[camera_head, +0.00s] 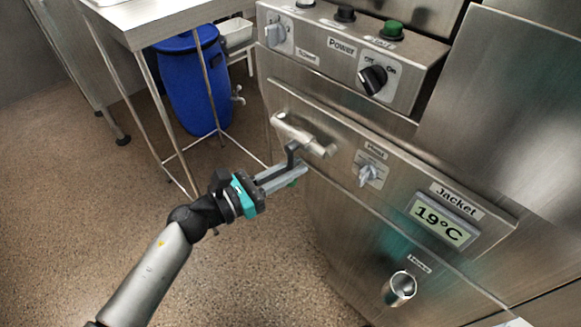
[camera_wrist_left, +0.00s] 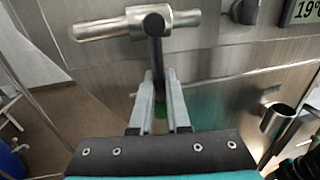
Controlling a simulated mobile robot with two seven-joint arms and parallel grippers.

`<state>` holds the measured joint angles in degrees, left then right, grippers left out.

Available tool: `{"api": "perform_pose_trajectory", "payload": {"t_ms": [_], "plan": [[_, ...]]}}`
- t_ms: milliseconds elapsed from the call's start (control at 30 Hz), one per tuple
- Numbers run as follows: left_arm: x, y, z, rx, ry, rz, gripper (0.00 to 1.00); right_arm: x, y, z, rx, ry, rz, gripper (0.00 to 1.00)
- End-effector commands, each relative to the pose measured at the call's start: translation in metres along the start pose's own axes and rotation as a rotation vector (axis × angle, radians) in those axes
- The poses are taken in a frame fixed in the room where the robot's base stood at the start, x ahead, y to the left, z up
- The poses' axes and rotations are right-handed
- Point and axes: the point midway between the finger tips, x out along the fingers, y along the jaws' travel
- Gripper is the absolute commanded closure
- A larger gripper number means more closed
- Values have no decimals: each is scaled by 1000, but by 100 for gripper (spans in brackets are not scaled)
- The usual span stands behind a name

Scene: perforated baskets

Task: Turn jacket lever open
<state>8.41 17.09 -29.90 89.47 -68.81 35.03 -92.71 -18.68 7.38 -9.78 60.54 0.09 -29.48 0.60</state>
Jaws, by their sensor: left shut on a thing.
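The jacket lever (camera_head: 292,151) is dark and hangs down from a short horizontal metal pipe valve (camera_head: 303,134) on the front of the steel machine. In the left wrist view the lever (camera_wrist_left: 155,45) runs down from the middle of the pipe (camera_wrist_left: 105,27) to between my fingers. My left gripper (camera_head: 296,173) is shut on the lever's lower part, below the pipe. In the left wrist view the fingers (camera_wrist_left: 158,88) stand on both sides of the lever, with a bit of green between them. The lever's lower end is partly hidden by the fingers. My right gripper is not in view.
The machine's panel carries a Jacket display (camera_head: 439,218) reading 19°C, a grey knob (camera_head: 369,174), a black power knob (camera_head: 373,78) and a metal cup-like fitting (camera_head: 400,288). A blue barrel (camera_head: 192,85) stands under a steel table (camera_head: 165,18). The floor at left is clear.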

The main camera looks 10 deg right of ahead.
Motion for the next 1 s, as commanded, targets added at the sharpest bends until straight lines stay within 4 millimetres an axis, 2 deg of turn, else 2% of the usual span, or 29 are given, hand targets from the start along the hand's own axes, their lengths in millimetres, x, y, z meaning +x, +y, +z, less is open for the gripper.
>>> {"api": "perform_pose_trajectory", "payload": {"t_ms": [267, 367, 733, 1000], "plan": [[-1, 2, -1, 24, 6, 0, 100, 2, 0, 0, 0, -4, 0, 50], [-2, 5, -2, 62, 14, 1, 100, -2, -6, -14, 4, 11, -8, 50], [-4, 20, 1, 315, 64, 0, 100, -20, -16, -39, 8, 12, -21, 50], [-6, 30, 6, 490, 99, 0, 100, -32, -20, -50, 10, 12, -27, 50]]}}
